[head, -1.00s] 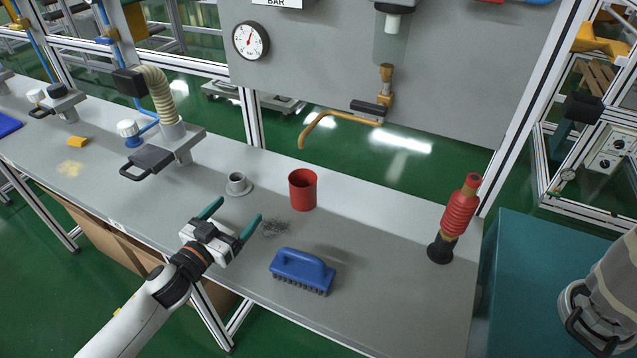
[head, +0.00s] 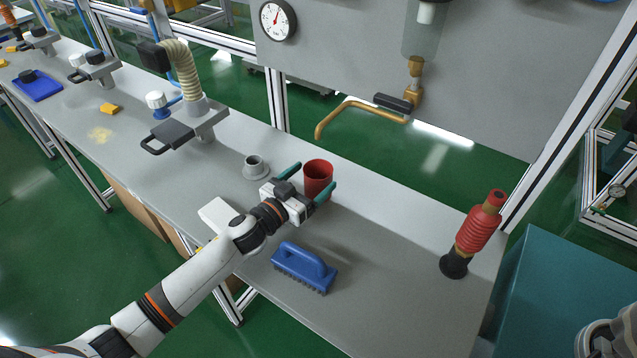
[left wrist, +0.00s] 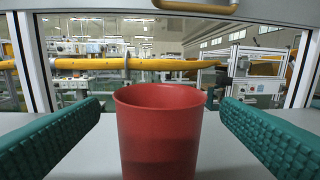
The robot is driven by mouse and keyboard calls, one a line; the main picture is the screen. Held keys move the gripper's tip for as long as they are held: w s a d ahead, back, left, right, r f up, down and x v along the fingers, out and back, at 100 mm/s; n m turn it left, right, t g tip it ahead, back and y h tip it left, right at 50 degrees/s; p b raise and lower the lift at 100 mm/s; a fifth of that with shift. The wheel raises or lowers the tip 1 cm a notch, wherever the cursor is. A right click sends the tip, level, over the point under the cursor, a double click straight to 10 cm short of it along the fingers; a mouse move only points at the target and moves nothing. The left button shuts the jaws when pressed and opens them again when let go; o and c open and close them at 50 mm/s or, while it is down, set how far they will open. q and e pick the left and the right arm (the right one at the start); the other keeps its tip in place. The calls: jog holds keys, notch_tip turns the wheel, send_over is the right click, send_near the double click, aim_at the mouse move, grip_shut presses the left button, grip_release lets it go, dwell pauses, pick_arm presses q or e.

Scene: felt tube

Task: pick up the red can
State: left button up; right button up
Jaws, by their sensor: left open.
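The red can (head: 317,177) stands upright on the grey bench, open at the top. My left gripper (head: 311,184) is open, with its green fingertips on either side of the can. In the left wrist view the can (left wrist: 159,132) stands centred between the two green fingers (left wrist: 158,135), with a visible gap on each side. The can's lower part is hidden by the gripper in the head view. Part of my right arm shows at the lower right edge of the head view, but its gripper does not.
A blue brush (head: 304,267) lies in front of the can on the bench (head: 385,285). A small grey flanged fitting (head: 256,167) is left of the can. A red ribbed tube (head: 474,232) stands at the right. A brass pipe (head: 350,110) hangs behind the can.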

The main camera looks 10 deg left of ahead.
aim_at(327, 164)
pick_arm(q)
jog(key=x, duration=0.5)
jog(key=c, duration=1.1)
jog(key=shift+a+r, duration=0.1)
jog(key=shift+c, duration=0.5)
jog(key=shift+r, duration=0.1)
